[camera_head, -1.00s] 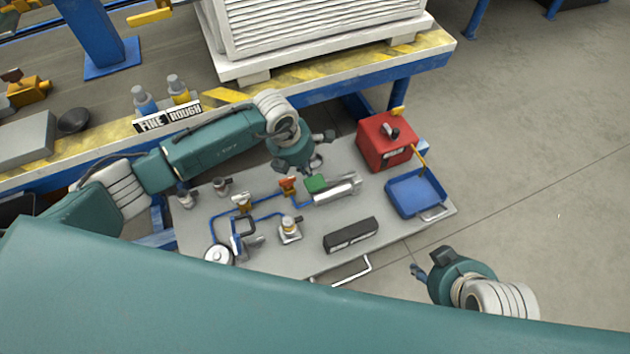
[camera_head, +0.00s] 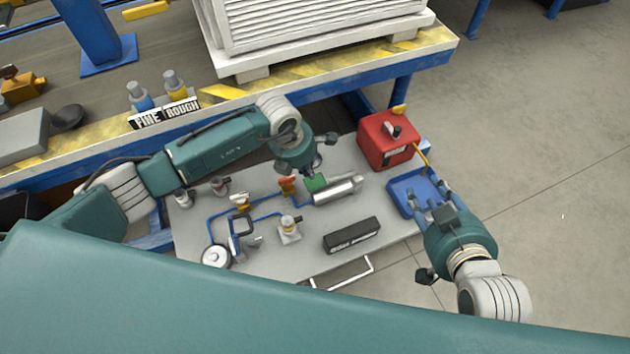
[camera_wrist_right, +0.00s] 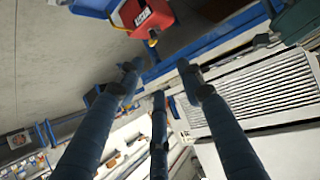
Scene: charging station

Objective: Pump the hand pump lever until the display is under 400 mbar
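A silver cylinder with a green block (camera_head: 316,183), which looks like the hand pump (camera_head: 338,191), lies on the grey cart top (camera_head: 290,262). I cannot make out its lever clearly. A long black box (camera_head: 351,235), perhaps the display, sits in front of it; no reading is legible. My left gripper (camera_head: 316,170) points down just behind the green block. Its fingers are mostly hidden under its body, so I cannot tell contact or opening. My right gripper (camera_head: 428,192) is over the blue tray (camera_head: 398,205), fingers spread and empty. Its spread fingers show in the right wrist view (camera_wrist_right: 160,75).
A red box (camera_head: 385,143) stands behind the blue tray. Blue piping (camera_head: 262,198), valves and a round gauge (camera_head: 215,256) fill the cart's left part. A handle (camera_head: 345,274) sticks out in front. A striped bench edge (camera_head: 300,82) runs behind; open floor lies right.

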